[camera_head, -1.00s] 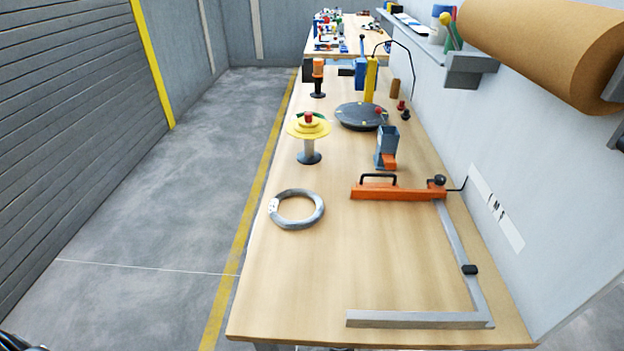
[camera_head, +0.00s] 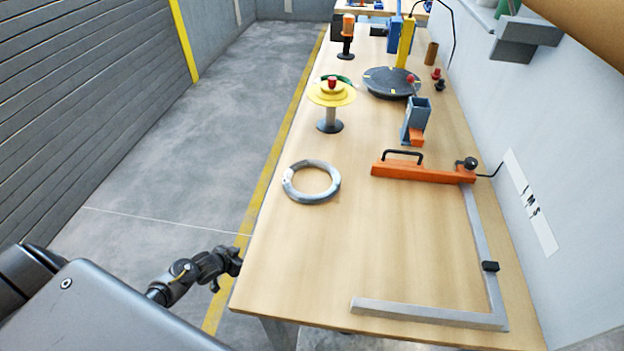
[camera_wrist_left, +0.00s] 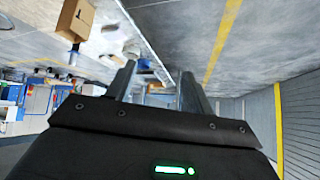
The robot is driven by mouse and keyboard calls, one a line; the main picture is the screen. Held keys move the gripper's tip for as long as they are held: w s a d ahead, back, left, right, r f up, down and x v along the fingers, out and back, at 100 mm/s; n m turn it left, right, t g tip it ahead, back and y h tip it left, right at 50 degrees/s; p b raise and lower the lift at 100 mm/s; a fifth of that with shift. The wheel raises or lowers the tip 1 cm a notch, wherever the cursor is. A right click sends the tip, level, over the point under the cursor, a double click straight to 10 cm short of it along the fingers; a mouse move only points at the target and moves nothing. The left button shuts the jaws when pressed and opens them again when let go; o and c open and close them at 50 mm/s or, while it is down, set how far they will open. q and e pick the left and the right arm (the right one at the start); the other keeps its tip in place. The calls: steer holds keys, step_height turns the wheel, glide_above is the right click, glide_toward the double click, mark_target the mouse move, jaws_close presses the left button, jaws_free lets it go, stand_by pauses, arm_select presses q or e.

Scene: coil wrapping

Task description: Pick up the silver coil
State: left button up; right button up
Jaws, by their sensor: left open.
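The silver coil (camera_head: 336,184) is a grey ring with a pale tag on its left side. It lies flat on the wooden table (camera_head: 270,275), near its left edge, in the head view. My left gripper (camera_head: 232,262) is off the table's left side, lower and to the left of the coil, apart from it. The left wrist view shows the two fingers of this gripper (camera_wrist_left: 155,78) spread apart with nothing between them. The coil cannot be made out in that view. My right gripper is not in view.
A yellow-topped spool stand (camera_head: 330,100) stands behind the coil. A black turntable (camera_head: 391,83) is farther back. An orange-handled metal frame (camera_head: 425,172) lies to the right. The table is bare in front of the coil.

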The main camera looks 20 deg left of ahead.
mark_target(294, 166)
arm_select(q)
steer(key=w+a+r+m+t+h, duration=0.1)
steer(key=w+r, duration=0.4)
steer(key=r, duration=0.4)
steer(key=w+a+r+m+t+h, duration=0.1)
steer(key=w+r+t, duration=0.1)
steer(key=w+r, duration=0.5)
steer(key=s+d+r+m+h, duration=0.15)
steer(key=d+r, duration=0.35)
steer(key=r, duration=0.6)
steer(key=s+d+r+h, duration=0.2)
steer(key=d+r, duration=0.2)
steer(key=r, duration=0.7)
steer(key=x, duration=0.6)
steer(key=shift+d+f, duration=0.15)
steer(key=shift+d+p+x, duration=0.25)
steer(key=shift+p+x, duration=0.3)
steer(key=shift+x, duration=2.1)
steer(key=shift+s, duration=0.2)
steer(key=shift+c, duration=0.2)
jaws_close()
